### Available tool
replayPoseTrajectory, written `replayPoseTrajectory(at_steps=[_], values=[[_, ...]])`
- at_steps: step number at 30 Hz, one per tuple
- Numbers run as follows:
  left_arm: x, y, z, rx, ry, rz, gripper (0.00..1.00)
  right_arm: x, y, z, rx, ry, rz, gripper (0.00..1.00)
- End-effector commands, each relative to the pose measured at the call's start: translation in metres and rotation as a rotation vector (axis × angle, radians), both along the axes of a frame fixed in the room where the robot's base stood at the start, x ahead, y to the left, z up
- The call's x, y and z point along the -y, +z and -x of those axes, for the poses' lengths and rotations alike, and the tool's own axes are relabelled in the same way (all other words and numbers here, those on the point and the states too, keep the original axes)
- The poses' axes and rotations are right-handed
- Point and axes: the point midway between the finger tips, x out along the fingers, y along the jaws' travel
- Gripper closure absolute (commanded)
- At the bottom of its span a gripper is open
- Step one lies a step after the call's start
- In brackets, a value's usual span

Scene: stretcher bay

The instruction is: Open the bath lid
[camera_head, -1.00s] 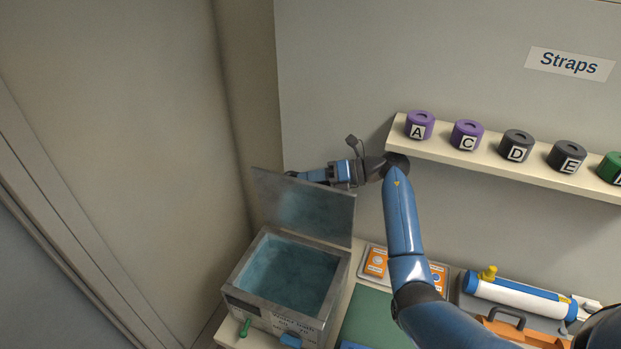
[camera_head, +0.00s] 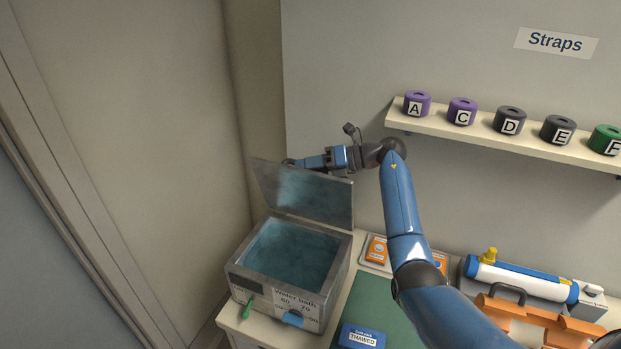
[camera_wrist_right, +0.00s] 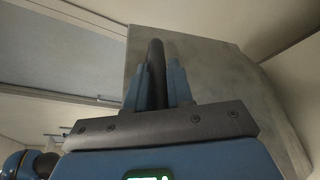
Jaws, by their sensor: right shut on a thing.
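The water bath (camera_head: 262,291) is a grey metal box with bluish water inside, at the lower left of the head view. Its lid (camera_head: 312,202) is a grey plate standing up at the bath's back edge, with the bath's top uncovered. My right gripper (camera_head: 291,163) reaches in from the right behind the lid's top edge; its tips are mostly hidden there. In the right wrist view my right gripper (camera_wrist_right: 157,80) is shut on a dark bar-shaped handle (camera_wrist_right: 155,52) in front of the grey lid (camera_wrist_right: 208,62). My left gripper is not in view.
A green mat (camera_head: 375,306) with a blue THAWED box (camera_head: 361,337) lies right of the bath. Behind it is a tray with orange packs (camera_head: 376,250). A white and blue cylinder (camera_head: 522,280) and an orange handle (camera_head: 540,318) are farther right. A shelf of lettered straps (camera_head: 510,121) is above.

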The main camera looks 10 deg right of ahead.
Motion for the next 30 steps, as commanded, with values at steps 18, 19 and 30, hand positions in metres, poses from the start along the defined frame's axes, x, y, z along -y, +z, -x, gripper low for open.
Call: replayPoseTrajectory(at_steps=[18, 19, 30], values=[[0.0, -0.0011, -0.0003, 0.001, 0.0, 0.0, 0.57, 0.0005, 0.0034, 0.0004, 0.004, 0.001, -0.002, 0.73], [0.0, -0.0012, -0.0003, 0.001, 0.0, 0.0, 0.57, 0.0005, 0.0035, 0.0005, 0.004, 0.001, -0.002, 0.73], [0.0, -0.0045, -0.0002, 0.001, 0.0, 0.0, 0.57, 0.0051, 0.0036, 0.0016, 0.004, -0.001, -0.002, 0.73]])
